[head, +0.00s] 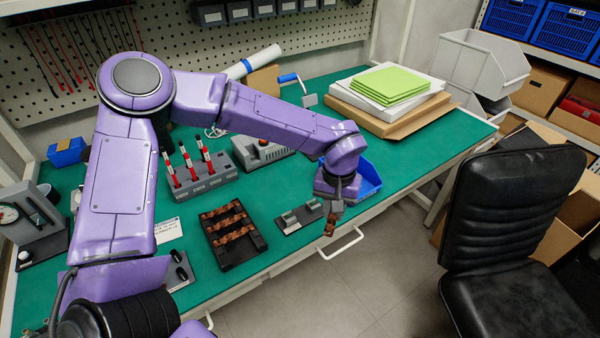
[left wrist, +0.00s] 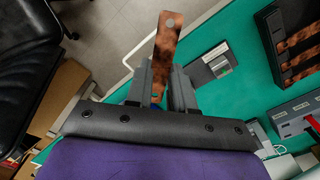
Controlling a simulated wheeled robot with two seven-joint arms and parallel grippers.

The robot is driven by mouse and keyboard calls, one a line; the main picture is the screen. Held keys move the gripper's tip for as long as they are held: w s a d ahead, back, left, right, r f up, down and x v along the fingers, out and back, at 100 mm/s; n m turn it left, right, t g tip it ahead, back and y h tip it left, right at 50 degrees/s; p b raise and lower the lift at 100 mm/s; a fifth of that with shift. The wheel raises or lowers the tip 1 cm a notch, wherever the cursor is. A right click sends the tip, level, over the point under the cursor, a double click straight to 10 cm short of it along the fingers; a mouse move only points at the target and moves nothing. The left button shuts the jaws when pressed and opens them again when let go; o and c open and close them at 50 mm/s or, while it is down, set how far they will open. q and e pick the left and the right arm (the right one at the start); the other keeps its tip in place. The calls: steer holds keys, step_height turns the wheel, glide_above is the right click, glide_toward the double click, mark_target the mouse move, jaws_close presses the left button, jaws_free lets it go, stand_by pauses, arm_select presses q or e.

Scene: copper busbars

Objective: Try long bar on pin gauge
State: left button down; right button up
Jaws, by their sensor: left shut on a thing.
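My left gripper (head: 334,208) is shut on a mottled copper bar (head: 329,227). In the left wrist view the bar (left wrist: 166,42) sticks out beyond the two grey fingers (left wrist: 160,85), with a round hole near its far end. The bar hangs over the front edge of the table, right of the pin gauge and apart from it. What I take for the pin gauge (head: 292,226) is a dark plate with grey blocks; it also shows in the left wrist view (left wrist: 199,77). Its pins are too small to make out. My right gripper is not in view.
A black rack (head: 222,257) with several copper bars lies left of the gauge. Behind stand a grey block with red tools (head: 205,183), a grey box (head: 262,152) and a blue bin (head: 371,181). A black chair (head: 510,210) stands right, off the table (head: 425,148).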

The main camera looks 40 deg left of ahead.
arm_select(q)
steer(key=w+a+r+n+p, duration=0.15)
steer(key=a+n+p, duration=0.65)
steer(key=n, duration=1.7)
arm_select(e)
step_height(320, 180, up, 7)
steer(key=b, duration=0.2)
arm_select(q)
steer(key=a+f+n+b, duration=0.1)
steer(key=f, duration=0.1)
steer(key=a+f+n+b, duration=0.1)
steer(key=f+b, duration=0.1)
steer(key=f, duration=0.1)
steer(key=a+f+n+b, duration=0.1)
steer(key=f+b, duration=0.1)
steer(key=shift+w+a+f, duration=0.2)
steer(key=shift+w, duration=0.15)
steer(key=shift+r, duration=0.1)
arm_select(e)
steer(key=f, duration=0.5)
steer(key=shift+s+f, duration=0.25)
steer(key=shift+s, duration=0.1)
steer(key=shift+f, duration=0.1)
arm_select(q)
steer(key=shift+f+b, duration=0.3)
steer(key=shift+f, duration=0.1)
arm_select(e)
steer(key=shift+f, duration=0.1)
